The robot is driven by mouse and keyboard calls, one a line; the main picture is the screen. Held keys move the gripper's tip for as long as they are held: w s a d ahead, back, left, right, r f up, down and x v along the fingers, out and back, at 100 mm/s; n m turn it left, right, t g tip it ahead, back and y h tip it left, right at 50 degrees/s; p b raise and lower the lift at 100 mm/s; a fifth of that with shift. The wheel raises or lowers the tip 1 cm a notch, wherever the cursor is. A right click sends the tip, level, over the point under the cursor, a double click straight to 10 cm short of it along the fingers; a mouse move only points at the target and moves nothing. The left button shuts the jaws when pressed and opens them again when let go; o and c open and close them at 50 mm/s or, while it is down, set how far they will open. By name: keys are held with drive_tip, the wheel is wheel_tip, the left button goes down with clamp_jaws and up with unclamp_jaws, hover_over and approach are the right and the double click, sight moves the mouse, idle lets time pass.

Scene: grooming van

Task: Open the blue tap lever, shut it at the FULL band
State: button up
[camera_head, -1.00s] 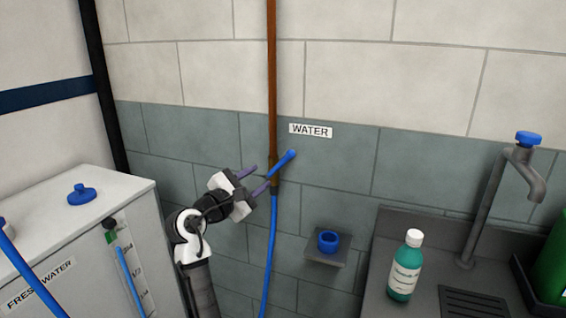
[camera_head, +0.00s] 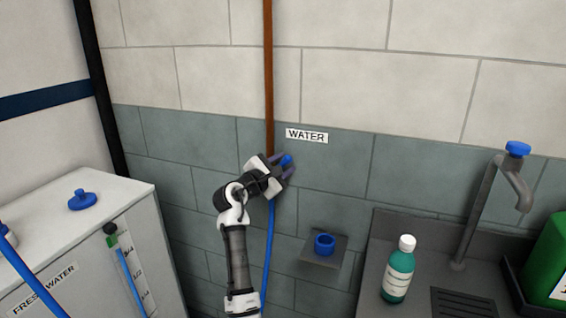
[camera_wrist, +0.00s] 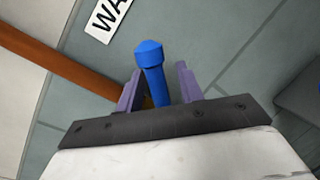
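The blue tap lever (camera_head: 286,159) is on the copper pipe below the WATER sign, mostly hidden by my gripper in the head view. In the wrist view the lever (camera_wrist: 152,75) stands between my two purple fingers. My gripper (camera_head: 283,167) is open around it, with a gap on the right-finger side; contact on the left side is unclear. The FRESH WATER tank (camera_head: 100,195) stands at left. Its gauge (camera_head: 130,280) shows a blue column whose top is just below a green band (camera_head: 112,241); the band's lettering is not readable.
A blue hose (camera_head: 269,245) runs down from the tap. A blue cap (camera_head: 82,200) lies on the tank top. A small shelf with a blue cup (camera_head: 325,243), a green bottle (camera_head: 398,272) and a sink faucet (camera_head: 480,205) are to the right.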

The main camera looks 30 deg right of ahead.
drive_tip(key=shift+d, duration=0.15)
drive_tip(key=shift+c, duration=0.4)
clamp_jaws()
